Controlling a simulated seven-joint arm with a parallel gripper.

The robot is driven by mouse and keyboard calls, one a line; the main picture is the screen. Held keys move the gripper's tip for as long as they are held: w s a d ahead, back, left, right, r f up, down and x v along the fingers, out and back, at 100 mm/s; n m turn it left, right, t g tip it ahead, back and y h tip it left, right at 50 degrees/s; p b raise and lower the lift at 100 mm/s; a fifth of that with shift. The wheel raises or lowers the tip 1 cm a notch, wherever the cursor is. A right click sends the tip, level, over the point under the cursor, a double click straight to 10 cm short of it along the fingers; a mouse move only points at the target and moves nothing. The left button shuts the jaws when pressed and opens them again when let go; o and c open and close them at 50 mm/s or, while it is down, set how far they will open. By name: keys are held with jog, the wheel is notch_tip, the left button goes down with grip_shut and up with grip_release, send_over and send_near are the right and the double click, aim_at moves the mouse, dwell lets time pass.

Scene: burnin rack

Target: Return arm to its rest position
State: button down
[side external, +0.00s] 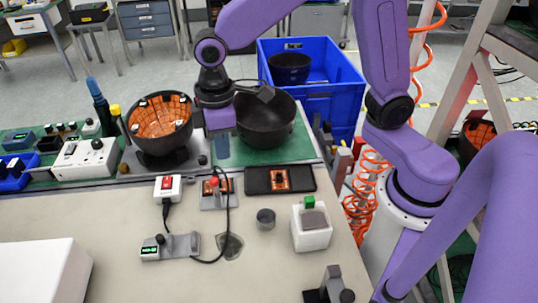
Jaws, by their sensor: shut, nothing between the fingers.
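My purple arm reaches in from the upper right and bends down over the back of the bench. My gripper (220,122) points down, shut and empty, just left of a large dark bowl (265,120) and right of a bowl lined with orange panels (161,124). The fingertips are small here, and their exact height above the bench (130,215) is hard to judge.
A blue crate (335,100) holding another dark bowl (289,66) stands behind. An orange coiled hose (367,200) hangs right.

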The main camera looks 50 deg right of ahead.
jog(key=s+d+n, duration=0.1)
jog(key=s+d, duration=0.6)
jog(key=s, duration=0.2)
jog(key=s+d+r, duration=0.1)
jog(key=s+d, duration=0.6)
jog(key=s, duration=0.3)
jog(key=shift+n, duration=0.4)
